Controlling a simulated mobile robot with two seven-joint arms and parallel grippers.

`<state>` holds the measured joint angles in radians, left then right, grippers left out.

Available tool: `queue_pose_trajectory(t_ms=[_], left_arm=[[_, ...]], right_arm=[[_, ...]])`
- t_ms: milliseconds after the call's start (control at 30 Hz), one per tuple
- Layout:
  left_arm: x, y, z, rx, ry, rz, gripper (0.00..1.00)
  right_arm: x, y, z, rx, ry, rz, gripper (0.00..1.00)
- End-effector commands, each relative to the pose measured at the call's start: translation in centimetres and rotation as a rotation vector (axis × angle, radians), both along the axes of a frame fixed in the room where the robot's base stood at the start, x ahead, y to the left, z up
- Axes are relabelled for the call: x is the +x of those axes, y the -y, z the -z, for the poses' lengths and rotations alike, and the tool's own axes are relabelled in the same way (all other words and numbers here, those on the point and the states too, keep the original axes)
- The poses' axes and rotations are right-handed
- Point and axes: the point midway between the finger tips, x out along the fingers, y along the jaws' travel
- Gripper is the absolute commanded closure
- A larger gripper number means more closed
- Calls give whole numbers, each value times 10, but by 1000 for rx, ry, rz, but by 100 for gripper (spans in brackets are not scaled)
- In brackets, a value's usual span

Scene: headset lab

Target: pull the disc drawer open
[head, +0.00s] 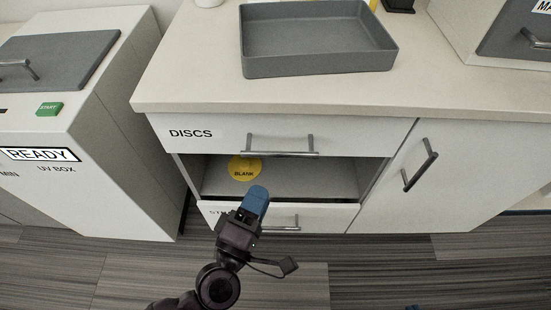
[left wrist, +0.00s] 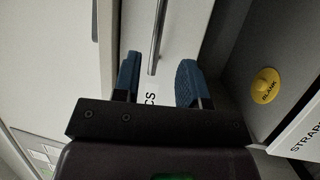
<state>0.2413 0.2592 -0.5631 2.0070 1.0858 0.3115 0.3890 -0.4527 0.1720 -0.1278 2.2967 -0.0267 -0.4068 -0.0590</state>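The disc drawer (head: 350,133), a white front marked DISCS, appears shut, under the counter top. Its grey bar handle (head: 280,153) runs across the front. In the left wrist view the handle (left wrist: 157,38) lines up with the gap between my left gripper's blue fingers (left wrist: 158,64), which are apart; I cannot tell how near it is. In the head view my left gripper (head: 256,198) is below the handle, over the lower drawer. A bit of blue at the bottom edge may be my right gripper (head: 411,307).
A grey tray (head: 315,65) is on the counter. A UV box (head: 85,180) stands left, a cupboard door (head: 455,175) right.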

Motion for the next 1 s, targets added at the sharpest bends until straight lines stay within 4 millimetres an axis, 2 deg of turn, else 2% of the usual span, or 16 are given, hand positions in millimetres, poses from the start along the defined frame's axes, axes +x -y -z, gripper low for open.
queue_pose_trajectory(t_ms=[400, 600, 767, 1000], left_arm=[[60, 25, -15, 0, 7, -1, 61], [82, 35, -18, 3, 5, -2, 61], [91, 39, -20, 3, 3, -1, 61], [93, 39, -20, 3, 2, 0, 61]], right_arm=[[1, 1, -2, 5, 4, 4, 100], [-1, 1, -2, 6, -1, 7, 100], [-2, 1, -1, 6, -5, 8, 100], [-3, 1, 0, 7, -7, 9, 100]])
